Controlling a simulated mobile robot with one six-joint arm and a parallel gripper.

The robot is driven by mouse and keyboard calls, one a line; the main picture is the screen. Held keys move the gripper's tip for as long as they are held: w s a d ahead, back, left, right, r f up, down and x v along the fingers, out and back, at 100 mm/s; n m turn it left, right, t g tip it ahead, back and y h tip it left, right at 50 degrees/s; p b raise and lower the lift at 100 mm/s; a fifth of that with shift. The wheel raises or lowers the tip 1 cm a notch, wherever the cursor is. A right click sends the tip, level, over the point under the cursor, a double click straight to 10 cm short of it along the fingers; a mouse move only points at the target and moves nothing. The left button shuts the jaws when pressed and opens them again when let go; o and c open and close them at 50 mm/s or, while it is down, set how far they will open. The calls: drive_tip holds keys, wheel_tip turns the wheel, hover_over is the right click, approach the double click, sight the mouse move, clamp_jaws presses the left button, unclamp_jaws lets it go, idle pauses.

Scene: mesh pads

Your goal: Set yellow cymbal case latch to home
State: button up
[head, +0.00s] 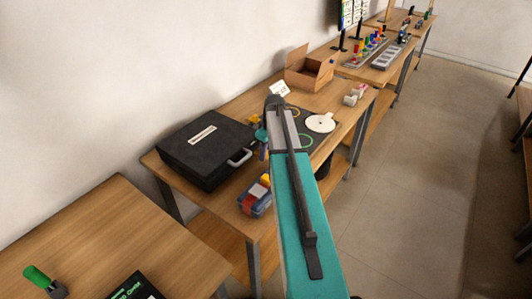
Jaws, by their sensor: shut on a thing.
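A black case (205,150) with a white label on its lid and a grey handle lies closed on the wooden bench. A small yellow part (256,120) shows at the case's right rear side, partly behind my arm; I cannot tell whether it is the latch. My teal and grey arm reaches over the bench just right of the case. A teal piece of my gripper (261,135) shows beside the case, close to the yellow part. Its fingertips and anything between them are hidden behind the arm.
A blue and red block with a yellow top (256,195) stands at the bench's front edge. A white disc (320,122) lies on a dark mat right of my arm. An open cardboard box (309,70) stands behind. The floor to the right is clear.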

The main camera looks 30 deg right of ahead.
drive_tip(key=g+p, duration=0.1)
drive_tip(key=w+r+g+h, duration=0.1)
drive_tip(key=g, duration=0.1)
drive_tip(key=r+g+p, duration=0.1)
drive_tip(key=shift+w+a+r+h+p, duration=0.1)
drive_tip(key=shift+w+a+h+p, duration=0.1)
drive_tip(key=shift+w+h+p, duration=0.15)
drive_tip(key=g, duration=0.2)
drive_tip(key=w+p, duration=0.1)
drive_tip(key=shift+a+r+g+h, duration=0.2)
drive_tip(key=shift+r+g+h, duration=0.1)
drive_tip(key=shift+g, duration=0.1)
drive_tip(key=shift+w+a+r+g+h+p, duration=0.15)
drive_tip(key=shift+w+r+g+h+p, duration=0.1)
drive_tip(key=shift+g+p, duration=0.4)
drive_tip(key=shift+g, duration=0.25)
drive_tip(key=o, duration=1)
